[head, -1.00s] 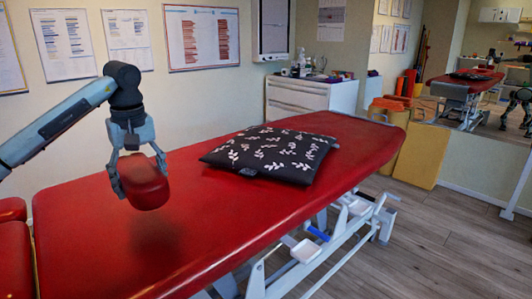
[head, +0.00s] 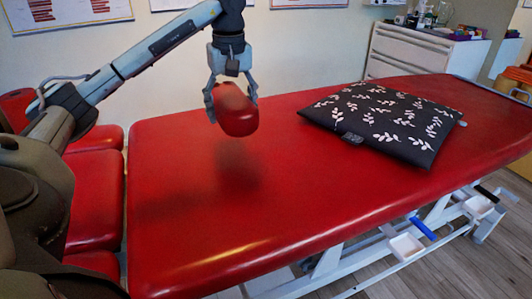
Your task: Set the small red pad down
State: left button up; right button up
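The small red pad (head: 238,118) hangs in my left gripper (head: 231,97), whose fingers are closed on its two sides. It is held above the red treatment table (head: 300,205), and a dark shadow lies on the table top below it. The pad does not touch the table. My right gripper is not in the head view.
A black cushion with white leaf patterns (head: 385,120) lies on the table to the right of the pad. The table's front and left parts are bare. A white drawer cabinet (head: 410,50) stands behind. White trays (head: 405,246) sit on the frame below.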

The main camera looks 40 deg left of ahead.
pick_arm(q)
send_over(244, 180)
notch_tip(244, 180, down, 6)
jog(key=shift+w+a, duration=0.1)
jog(key=shift+d+f, duration=0.15)
jog(key=shift+d, duration=0.05)
notch_tip(244, 180, down, 4)
jog(key=shift+r, duration=0.1)
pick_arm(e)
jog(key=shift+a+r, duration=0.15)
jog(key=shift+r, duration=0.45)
pick_arm(q)
jog(key=shift+f, duration=0.25)
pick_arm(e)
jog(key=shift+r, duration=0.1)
pick_arm(q)
jog(key=o, duration=1.3)
jog(key=shift+c, duration=0.2)
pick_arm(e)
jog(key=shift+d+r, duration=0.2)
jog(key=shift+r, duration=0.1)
